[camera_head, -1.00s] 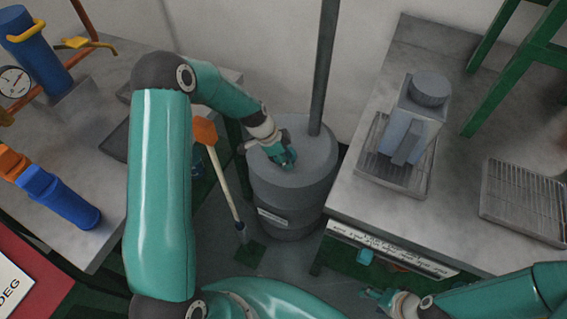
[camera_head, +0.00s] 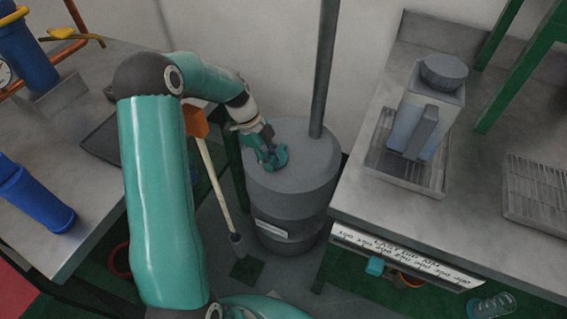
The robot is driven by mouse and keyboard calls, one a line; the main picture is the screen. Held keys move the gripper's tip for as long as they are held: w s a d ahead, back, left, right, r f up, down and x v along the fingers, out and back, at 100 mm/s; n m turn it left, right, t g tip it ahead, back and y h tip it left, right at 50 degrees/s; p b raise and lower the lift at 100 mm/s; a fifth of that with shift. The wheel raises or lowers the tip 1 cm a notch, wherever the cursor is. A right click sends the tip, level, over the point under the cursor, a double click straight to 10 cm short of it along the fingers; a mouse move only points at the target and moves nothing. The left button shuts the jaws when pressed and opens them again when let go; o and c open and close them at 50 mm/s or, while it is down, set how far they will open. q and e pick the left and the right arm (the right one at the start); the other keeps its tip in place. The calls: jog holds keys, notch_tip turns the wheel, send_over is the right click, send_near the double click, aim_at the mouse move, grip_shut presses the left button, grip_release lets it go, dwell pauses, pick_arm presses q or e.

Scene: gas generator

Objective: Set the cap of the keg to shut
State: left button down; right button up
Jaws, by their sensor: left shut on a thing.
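The keg (camera_head: 310,180) is a grey ribbed drum standing on the floor between the two benches, with a pale label on its side. My left gripper (camera_head: 273,158) is over the left part of its flat top, with its fingers down at the lid. It is shut on the cap, which is mostly hidden by the fingers. I cannot tell how far the cap is turned. My right gripper is out of view.
The right bench (camera_head: 465,200) holds a grey canister (camera_head: 428,110) on a tray and a wire rack (camera_head: 540,190). A blue cylinder (camera_head: 35,198) lies on the left bench.

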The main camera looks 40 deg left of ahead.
aim_at(270, 156)
pick_arm(q)
jog(key=shift+w+a+r, duration=0.15)
jog(key=shift+w+a, duration=0.05)
jog(key=shift+a, duration=0.05)
jog(key=c, duration=0.9)
grip_release()
jog(key=shift+c, duration=0.2)
jog(key=shift+o, duration=0.7)
jog(key=shift+d, duration=0.1)
notch_tip(270, 156, up, 10)
jog(key=shift+f, duration=0.1)
